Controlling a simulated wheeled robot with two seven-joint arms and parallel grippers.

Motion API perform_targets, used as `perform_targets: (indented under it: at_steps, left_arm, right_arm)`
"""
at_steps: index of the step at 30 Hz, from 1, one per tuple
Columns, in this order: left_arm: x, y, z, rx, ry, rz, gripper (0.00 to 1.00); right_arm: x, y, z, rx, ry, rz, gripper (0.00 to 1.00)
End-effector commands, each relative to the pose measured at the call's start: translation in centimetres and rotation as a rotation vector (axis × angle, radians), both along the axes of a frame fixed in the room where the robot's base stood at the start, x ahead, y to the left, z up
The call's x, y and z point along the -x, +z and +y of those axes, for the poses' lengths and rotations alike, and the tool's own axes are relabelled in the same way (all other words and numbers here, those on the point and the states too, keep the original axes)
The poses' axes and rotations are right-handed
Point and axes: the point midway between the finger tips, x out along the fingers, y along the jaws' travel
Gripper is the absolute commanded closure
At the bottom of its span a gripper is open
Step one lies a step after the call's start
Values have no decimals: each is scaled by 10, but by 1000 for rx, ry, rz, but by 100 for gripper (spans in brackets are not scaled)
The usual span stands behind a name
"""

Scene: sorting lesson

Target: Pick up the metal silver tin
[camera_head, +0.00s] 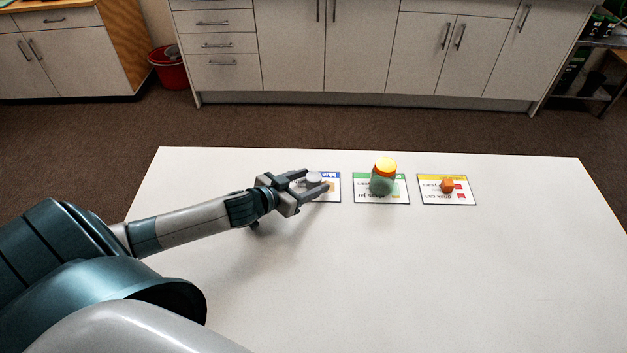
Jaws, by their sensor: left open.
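The silver tin (314,178) is a small, round grey object on the card with a blue strip (332,191), left of the other cards. My left gripper (318,183) is open and reaches over this card from the left. Its two fingers lie around or just above the tin, one on the far side and one on the near side. I cannot tell whether they touch it. The fingers partly hide the tin and the card. My right gripper does not show.
A green jar with a yellow-orange lid (383,177) stands on the middle card (360,197). A small orange object (447,186) sits on the right card (468,198). The front and right of the white table (450,280) are clear. Cabinets stand beyond.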

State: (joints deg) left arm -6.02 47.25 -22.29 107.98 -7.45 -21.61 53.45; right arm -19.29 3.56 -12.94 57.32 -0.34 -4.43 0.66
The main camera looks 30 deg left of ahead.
Motion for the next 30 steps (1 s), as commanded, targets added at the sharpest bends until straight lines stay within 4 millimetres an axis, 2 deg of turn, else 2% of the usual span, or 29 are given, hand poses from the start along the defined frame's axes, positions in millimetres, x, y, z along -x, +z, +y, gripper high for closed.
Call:
perform_targets:
  at_steps: [5, 10, 11, 23, 30]
  left_arm:
    - [0, 0, 0, 0, 0, 0, 45]
    - [0, 0, 0, 0, 0, 0, 83]
    - [0, 0, 0, 0, 0, 0, 88]
    - [0, 4, 0, -1, 0, -2, 88]
    - [-1, 29, 0, -1, -2, -4, 88]
  right_arm:
    - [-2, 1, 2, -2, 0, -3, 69]
    - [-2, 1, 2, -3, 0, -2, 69]
    - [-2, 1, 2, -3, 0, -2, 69]
    - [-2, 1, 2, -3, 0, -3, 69]
    - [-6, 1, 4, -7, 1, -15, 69]
